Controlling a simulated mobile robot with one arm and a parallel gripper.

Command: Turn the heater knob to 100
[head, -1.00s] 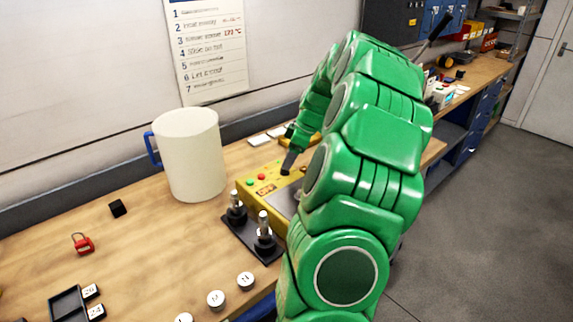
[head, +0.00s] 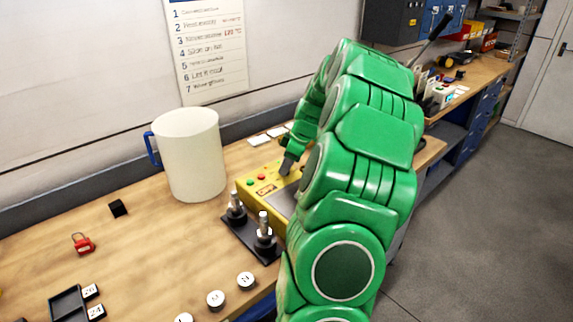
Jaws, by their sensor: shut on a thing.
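The heater is a yellow box (head: 246,197) on the bench, with a green button, a red button and a small display on its panel. My gripper (head: 286,167) points down at the panel, to the right of the red button. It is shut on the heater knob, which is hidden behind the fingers. The knob's scale and its pointer cannot be read from this view. My green arm covers the right part of the heater.
A white mug (head: 190,155) with a blue handle stands left of the heater. A black stand (head: 240,238) with metal posts is in front of the heater. White numbered discs (head: 246,281), a red padlock (head: 83,244) and a black cube (head: 118,208) lie on the bench (head: 150,255).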

